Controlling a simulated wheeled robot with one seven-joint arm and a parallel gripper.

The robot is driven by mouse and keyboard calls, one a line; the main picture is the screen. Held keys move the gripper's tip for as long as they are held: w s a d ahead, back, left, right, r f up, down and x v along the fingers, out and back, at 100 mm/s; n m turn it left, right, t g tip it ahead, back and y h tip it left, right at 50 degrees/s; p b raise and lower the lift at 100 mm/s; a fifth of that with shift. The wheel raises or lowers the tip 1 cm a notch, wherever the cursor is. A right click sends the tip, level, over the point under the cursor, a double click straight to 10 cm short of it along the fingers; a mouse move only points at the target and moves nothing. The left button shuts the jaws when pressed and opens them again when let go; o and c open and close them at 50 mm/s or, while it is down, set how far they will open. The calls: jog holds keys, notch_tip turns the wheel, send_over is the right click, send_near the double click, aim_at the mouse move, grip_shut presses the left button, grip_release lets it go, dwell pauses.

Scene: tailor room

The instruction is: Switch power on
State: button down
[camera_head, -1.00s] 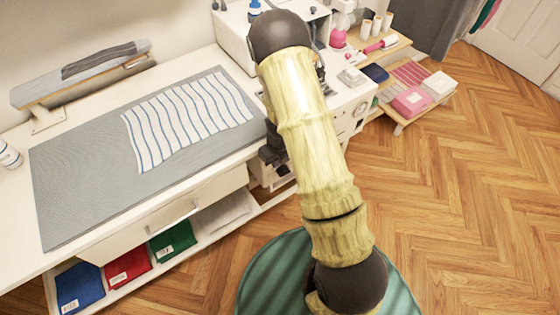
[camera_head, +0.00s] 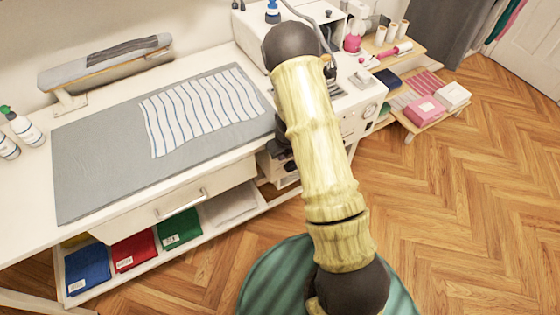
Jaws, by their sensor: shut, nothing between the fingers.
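A white machine (camera_head: 350,121) with small dark controls on its front stands at the right end of the worktable, partly behind my arm. I cannot make out which control is a power switch. My arm rises from the bottom and covers the middle of the view. A dark part of my gripper (camera_head: 281,150) shows at the left edge of the arm, by the table's front right edge. It is shut and empty, and its fingertips are mostly hidden. I cannot tell whether it touches the machine.
A grey mat (camera_head: 95,170) with a striped cloth (camera_head: 200,110) covers the worktable. A sleeve board (camera_head: 105,65) stands behind, bottles (camera_head: 20,125) at the left. Folded cloths lie on the shelf below. Wooden floor at right is clear.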

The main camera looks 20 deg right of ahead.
jog(key=shift+w+r+p, duration=0.1)
jog(key=shift+r+p, duration=0.65)
jog(key=shift+r, duration=0.1)
dwell(0.3)
